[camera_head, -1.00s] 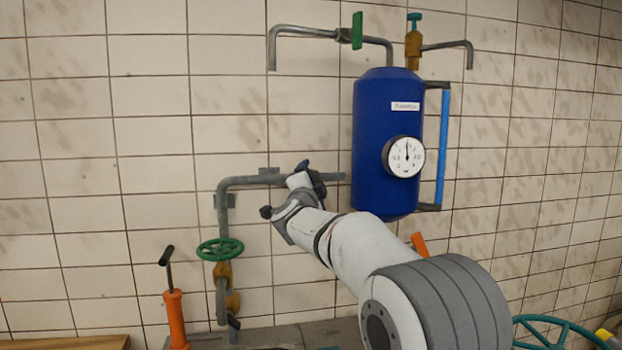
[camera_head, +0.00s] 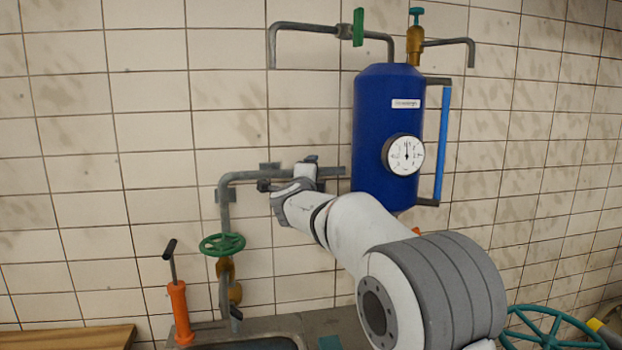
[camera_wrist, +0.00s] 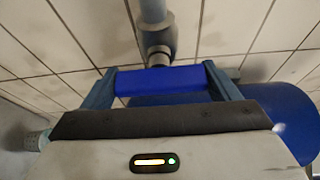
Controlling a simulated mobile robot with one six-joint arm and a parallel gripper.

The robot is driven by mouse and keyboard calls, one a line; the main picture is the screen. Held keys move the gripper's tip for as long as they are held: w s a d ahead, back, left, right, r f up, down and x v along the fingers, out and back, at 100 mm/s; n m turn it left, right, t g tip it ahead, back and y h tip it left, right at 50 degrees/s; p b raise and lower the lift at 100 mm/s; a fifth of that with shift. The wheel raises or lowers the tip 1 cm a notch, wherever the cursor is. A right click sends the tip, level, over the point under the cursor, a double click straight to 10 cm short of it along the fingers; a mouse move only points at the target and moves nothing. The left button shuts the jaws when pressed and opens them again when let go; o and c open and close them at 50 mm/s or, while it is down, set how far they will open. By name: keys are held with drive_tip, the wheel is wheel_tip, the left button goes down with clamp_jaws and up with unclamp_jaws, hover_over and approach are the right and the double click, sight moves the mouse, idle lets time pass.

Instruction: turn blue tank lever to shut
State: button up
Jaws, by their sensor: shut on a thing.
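The blue tank (camera_head: 378,130) hangs on the tiled wall in the head view, with a round gauge on its front. A grey pipe (camera_head: 245,177) runs left from its lower part. My gripper (camera_head: 312,160) is at this pipe, left of the tank, and hides the lever there. In the wrist view a blue lever (camera_wrist: 158,80) spans between the two fingers of my gripper (camera_wrist: 162,88), which are shut on it. Behind it is a grey pipe fitting (camera_wrist: 157,42). The tank (camera_wrist: 270,105) fills the right side of the wrist view, partly behind the gripper.
A green handwheel (camera_head: 222,244) sits on the pipe at lower left, beside an orange hand pump (camera_head: 179,310). A green-handled valve (camera_head: 358,27) is above the tank. A blue sight tube (camera_head: 442,145) runs along its right side. A large teal wheel (camera_head: 550,328) is at lower right.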

drive_tip(key=o, duration=0.9)
drive_tip(key=s+b, duration=0.2)
drive_tip(key=s, duration=0.5)
drive_tip(key=shift+s+a, duration=0.4)
